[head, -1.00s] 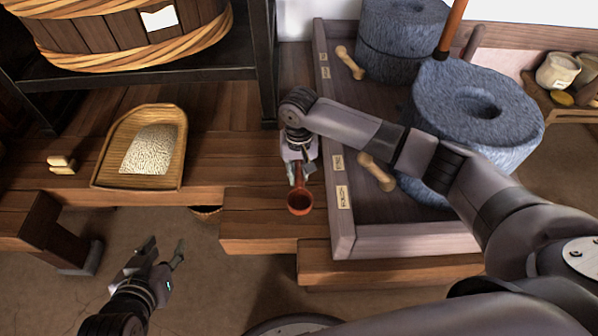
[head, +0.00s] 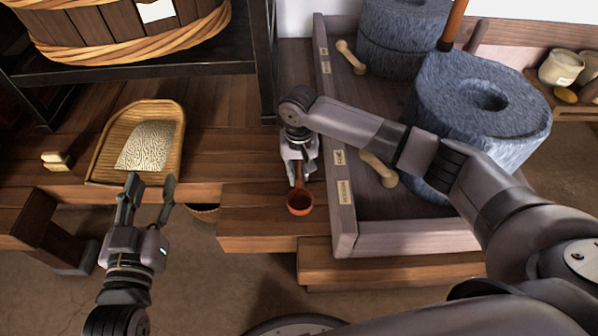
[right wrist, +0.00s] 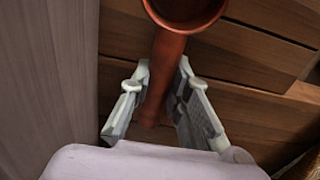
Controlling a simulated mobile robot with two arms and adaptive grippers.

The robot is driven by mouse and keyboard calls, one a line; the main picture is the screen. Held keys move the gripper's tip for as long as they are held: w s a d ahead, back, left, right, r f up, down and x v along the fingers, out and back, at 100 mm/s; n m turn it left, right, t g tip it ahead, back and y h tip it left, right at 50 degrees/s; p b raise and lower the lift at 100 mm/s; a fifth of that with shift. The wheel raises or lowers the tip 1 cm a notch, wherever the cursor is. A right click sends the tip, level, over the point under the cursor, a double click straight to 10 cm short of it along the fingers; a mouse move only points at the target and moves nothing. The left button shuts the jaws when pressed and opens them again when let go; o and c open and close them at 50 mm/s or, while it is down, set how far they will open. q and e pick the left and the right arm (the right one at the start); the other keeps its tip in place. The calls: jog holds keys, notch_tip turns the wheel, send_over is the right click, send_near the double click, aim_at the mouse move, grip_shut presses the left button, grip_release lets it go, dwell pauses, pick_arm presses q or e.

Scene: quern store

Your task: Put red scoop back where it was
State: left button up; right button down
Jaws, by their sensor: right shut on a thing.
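The red scoop (head: 300,203) has a round bowl and a straight handle. In the head view it is over the wooden ledge, left of the stone-mill tray, with its bowl towards me. My right gripper (head: 299,178) is shut on its handle. In the right wrist view the scoop (right wrist: 163,72) runs between the two fingers, bowl at the top. I cannot tell whether the scoop touches the ledge. My left gripper (head: 151,190) is open and empty, its fingers at the near edge of a woven scoop-shaped basket of grain (head: 103,158).
A wooden tray (head: 347,225) holds blue-grey millstones (head: 440,120) and pale wooden pegs (head: 378,169). A dark rack post (head: 264,70) stands behind my right gripper, under a large tub (head: 90,40). A small block (head: 57,160) lies left of the basket. The ledge is clear around the scoop.

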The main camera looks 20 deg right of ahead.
jog(key=shift+f+b, duration=0.35)
jog(key=shift+b, duration=0.1)
pick_arm(q)
jog(key=shift+s+d+r+t+h, duration=0.1)
jog(key=shift+d+r+t+h, duration=0.1)
jog(key=shift+r+t, duration=0.55)
jog(key=shift+s+d+r+t+h, duration=0.15)
jog(key=shift+r+t, duration=0.25)
jog(key=shift+r, duration=0.8)
jog(key=shift+w+d+r+t+h, duration=0.1)
jog(key=shift+r+t+h, duration=0.15)
jog(key=shift+r+t, duration=0.5)
jog(key=shift+r, duration=0.2)
jog(key=shift+a+f+g, duration=0.1)
jog(key=shift+f+g, duration=0.1)
jog(key=shift+g, duration=0.1)
pick_arm(e)
jog(key=shift+f, duration=0.65)
jog(key=c, duration=1.4)
grip_release()
jog(key=shift+c, duration=0.2)
pick_arm(q)
jog(key=shift+f, duration=0.1)
